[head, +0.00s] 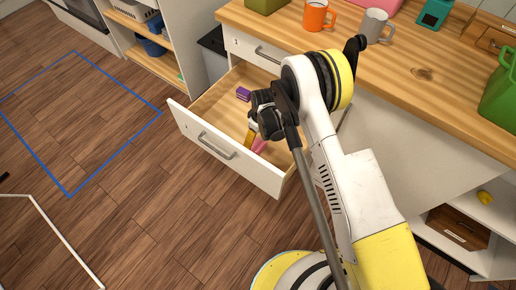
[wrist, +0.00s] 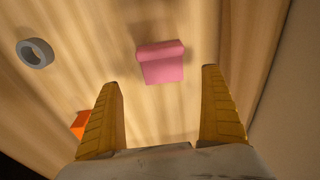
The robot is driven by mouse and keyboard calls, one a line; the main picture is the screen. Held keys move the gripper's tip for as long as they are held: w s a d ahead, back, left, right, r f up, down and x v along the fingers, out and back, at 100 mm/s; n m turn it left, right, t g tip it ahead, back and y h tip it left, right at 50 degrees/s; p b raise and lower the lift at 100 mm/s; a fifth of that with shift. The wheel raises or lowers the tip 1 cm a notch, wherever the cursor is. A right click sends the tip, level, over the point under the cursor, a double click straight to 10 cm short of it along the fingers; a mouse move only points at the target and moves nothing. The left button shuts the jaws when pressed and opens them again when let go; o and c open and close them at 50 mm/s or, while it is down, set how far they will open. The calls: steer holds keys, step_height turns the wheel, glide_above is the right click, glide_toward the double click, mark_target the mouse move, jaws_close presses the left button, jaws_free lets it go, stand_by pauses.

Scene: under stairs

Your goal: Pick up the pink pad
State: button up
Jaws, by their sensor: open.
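The pink pad (wrist: 161,63) lies on the pale wooden floor of the open drawer. In the wrist view it is a small pink block beyond my fingertips, between their lines and clear of both. In the head view a pink patch (head: 260,146) shows in the drawer beside my yellow finger; most of it is hidden by my gripper. My gripper (wrist: 160,82) is open and empty, with its two yellow fingers spread wide. In the head view my gripper (head: 253,136) reaches down into the drawer.
The drawer's white front (head: 224,152) and side walls surround my gripper. A purple block (head: 243,94) lies farther back in it. A grey ring (wrist: 35,53) and an orange piece (wrist: 80,124) lie left of the pad. The wooden counter (head: 423,74) holding mugs is above.

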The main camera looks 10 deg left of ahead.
mark_target(256, 146)
steer(key=f+b, duration=0.1)
steer(key=f, duration=0.1)
steer(key=f+b, duration=0.1)
steer(key=f, duration=0.1)
steer(key=f+b, duration=0.1)
steer(key=f, duration=0.2)
steer(key=shift+s+a, duration=0.2)
steer(key=shift+a, duration=0.05)
steer(key=shift+r, duration=0.1)
steer(key=c, duration=1.3)
